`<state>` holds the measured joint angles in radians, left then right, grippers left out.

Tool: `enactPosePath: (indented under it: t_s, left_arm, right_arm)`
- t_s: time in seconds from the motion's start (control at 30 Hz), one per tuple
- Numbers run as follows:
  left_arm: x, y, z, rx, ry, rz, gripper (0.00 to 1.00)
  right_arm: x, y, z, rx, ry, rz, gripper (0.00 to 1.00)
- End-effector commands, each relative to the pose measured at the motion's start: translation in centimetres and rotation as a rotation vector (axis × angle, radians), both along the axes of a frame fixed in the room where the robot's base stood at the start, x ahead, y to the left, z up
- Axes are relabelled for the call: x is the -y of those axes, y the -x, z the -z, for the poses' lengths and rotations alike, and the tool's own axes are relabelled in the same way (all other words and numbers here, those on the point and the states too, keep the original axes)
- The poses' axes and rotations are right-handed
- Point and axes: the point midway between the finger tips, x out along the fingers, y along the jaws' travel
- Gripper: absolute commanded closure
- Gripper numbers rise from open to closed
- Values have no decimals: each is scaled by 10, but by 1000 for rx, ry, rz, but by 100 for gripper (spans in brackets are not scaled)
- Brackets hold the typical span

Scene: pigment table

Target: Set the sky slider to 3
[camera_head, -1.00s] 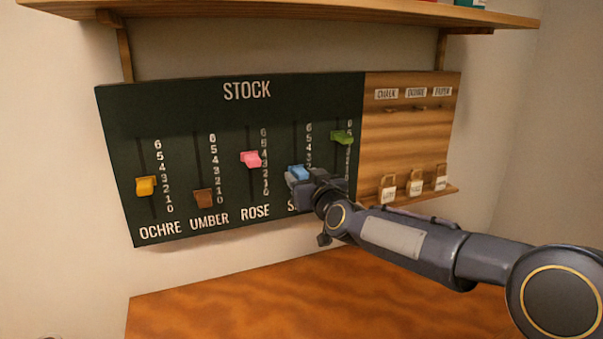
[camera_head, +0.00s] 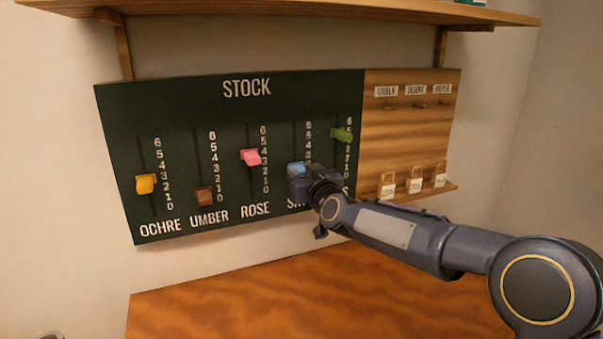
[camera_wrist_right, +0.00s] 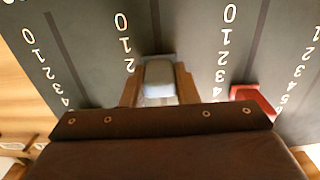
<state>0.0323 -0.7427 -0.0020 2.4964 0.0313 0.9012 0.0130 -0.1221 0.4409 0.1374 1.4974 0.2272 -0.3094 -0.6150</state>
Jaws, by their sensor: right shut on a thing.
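The sky slider's blue knob (camera_head: 295,168) is on the dark STOCK board (camera_head: 180,110), in the fourth slot from the left. My right gripper (camera_head: 308,178) is shut on it. In the right wrist view, where the board appears upside down, the blue knob (camera_wrist_right: 158,78) sits between the two brown fingers. Digits 0, 1 and 2 show beside its slot there, with the knob close to the 2; its exact mark is partly hidden. The gripper covers the lower sky scale and part of the SKY label in the head view. My left gripper is not in view.
The pink rose knob (camera_head: 250,157) is left of the sky knob and the green knob (camera_head: 341,134) right. Yellow ochre (camera_head: 146,184) and brown umber (camera_head: 204,196) knobs are farther left. A wooden panel with tagged pieces (camera_head: 415,187) adjoins. A wooden tabletop (camera_head: 250,300) is below.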

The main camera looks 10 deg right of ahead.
Motion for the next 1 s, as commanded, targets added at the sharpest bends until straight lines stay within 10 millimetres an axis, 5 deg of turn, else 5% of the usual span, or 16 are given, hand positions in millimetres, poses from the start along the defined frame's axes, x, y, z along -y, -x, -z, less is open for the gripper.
enactPosePath:
  t_s: [0.23,0.5,0.53,0.67,1.0]
  left_arm:
    - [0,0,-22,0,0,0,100]
    - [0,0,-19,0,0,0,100]
    - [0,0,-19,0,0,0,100]
    - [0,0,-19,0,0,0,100]
    - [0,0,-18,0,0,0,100]
  right_arm:
    - [0,0,-28,2,1,0,100]
    - [0,0,-26,2,0,0,100]
    - [0,0,-26,2,0,0,70]
    - [0,0,-26,2,0,0,53]
    - [1,3,-25,1,0,0,51]
